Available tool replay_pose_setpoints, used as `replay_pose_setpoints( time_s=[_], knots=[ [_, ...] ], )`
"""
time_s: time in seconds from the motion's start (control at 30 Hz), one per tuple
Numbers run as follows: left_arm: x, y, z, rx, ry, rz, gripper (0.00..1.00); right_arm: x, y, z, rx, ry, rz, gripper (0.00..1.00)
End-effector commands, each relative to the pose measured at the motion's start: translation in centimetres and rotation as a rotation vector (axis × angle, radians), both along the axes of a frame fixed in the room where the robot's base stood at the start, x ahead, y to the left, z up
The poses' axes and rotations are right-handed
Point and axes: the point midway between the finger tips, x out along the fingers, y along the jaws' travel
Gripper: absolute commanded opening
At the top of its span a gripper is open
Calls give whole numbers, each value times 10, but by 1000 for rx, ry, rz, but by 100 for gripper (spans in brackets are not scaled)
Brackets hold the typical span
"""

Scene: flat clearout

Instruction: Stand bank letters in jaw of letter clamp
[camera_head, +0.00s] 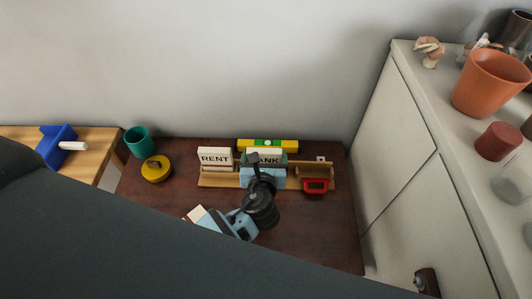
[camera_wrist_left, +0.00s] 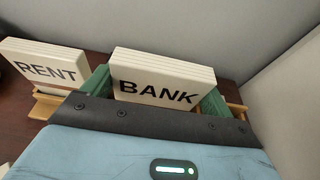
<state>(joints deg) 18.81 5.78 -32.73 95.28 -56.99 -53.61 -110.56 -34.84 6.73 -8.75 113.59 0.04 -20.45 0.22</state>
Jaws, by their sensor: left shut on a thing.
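The bank letters (camera_wrist_left: 160,82), a thick cream stack marked BANK, stand upright between the green fingers of my left gripper (camera_wrist_left: 158,90). In the head view their top (camera_head: 268,157) shows above my left gripper (camera_head: 262,172), which is shut on them. They are over or in the middle part of the wooden letter rack (camera_head: 216,183); my gripper hides their lower edge, so I cannot tell whether they touch it. The rent letters (camera_head: 214,157) stand upright at the rack's left end; they also show in the wrist view (camera_wrist_left: 42,67). My right gripper is not in view.
A yellow level (camera_head: 267,145) lies behind the rack. A red object (camera_head: 315,186) is at its right front. A yellow round container (camera_head: 156,170) and a green cup (camera_head: 139,142) are left. A white cabinet (camera_head: 400,150) bounds the right. The table's right front (camera_head: 320,235) is clear.

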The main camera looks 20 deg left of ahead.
Motion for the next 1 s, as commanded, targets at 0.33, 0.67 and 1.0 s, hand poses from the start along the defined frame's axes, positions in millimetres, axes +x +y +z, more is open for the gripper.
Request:
replay_pose_setpoints(
  time_s=[0.33, 0.67, 1.0],
  knots=[
    [-75, -5, 7, -1, 1, -1, 61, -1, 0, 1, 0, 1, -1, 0],
    [-121, -7, 11, -1, 0, 0, 61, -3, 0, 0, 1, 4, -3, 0],
    [-133, -8, 13, -1, -2, 1, 61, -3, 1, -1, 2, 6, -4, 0]
  ],
)
